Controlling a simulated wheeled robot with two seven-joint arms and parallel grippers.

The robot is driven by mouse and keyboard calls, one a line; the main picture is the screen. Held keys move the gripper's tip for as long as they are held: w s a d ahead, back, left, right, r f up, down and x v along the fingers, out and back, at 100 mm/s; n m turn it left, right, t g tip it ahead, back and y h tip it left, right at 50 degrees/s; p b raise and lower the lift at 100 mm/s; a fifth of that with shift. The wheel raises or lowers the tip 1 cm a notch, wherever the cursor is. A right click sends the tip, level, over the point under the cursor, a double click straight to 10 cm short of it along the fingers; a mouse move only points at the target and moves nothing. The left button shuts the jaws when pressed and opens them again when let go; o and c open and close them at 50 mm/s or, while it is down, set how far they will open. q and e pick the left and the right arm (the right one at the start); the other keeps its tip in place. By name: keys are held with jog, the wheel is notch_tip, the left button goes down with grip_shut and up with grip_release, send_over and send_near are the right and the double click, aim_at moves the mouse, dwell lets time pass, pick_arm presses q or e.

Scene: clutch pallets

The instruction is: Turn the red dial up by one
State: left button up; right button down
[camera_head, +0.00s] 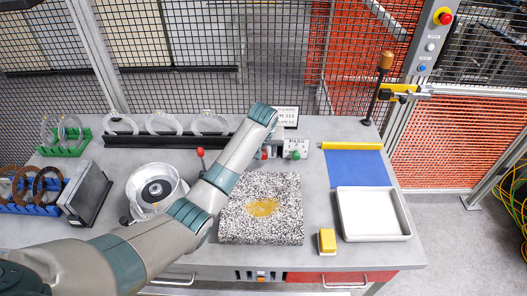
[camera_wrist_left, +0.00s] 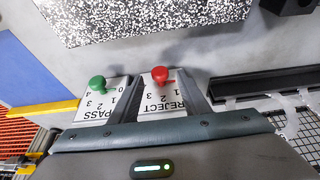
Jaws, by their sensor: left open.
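The red dial (camera_wrist_left: 160,74) sits on a white plate (camera_wrist_left: 163,103) marked REJECT with numbers, which appears upside down in the left wrist view. I cannot tell which number the dial points to. My left gripper (camera_wrist_left: 161,80) is open, with one finger on each side of the red dial. I cannot tell whether the fingers touch it. In the head view the red dial (camera_head: 265,154) shows small beside my arm's end, which hides much of the gripper and plate. The green dial (camera_wrist_left: 97,83) on the PASS plate (camera_wrist_left: 94,108) is just outside one finger. My right gripper is not in view.
The green dial (camera_head: 296,155) is close beside the red one. A speckled block (camera_head: 262,215) lies in front. A black rack (camera_head: 150,141) with clear rings stands left. A blue mat (camera_head: 357,168) and white tray (camera_head: 372,237) lie right. Wire mesh stands behind the bench.

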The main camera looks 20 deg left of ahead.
aim_at(264, 155)
pick_arm(q)
jog(key=shift+x, duration=1.6)
jog(key=c, duration=1)
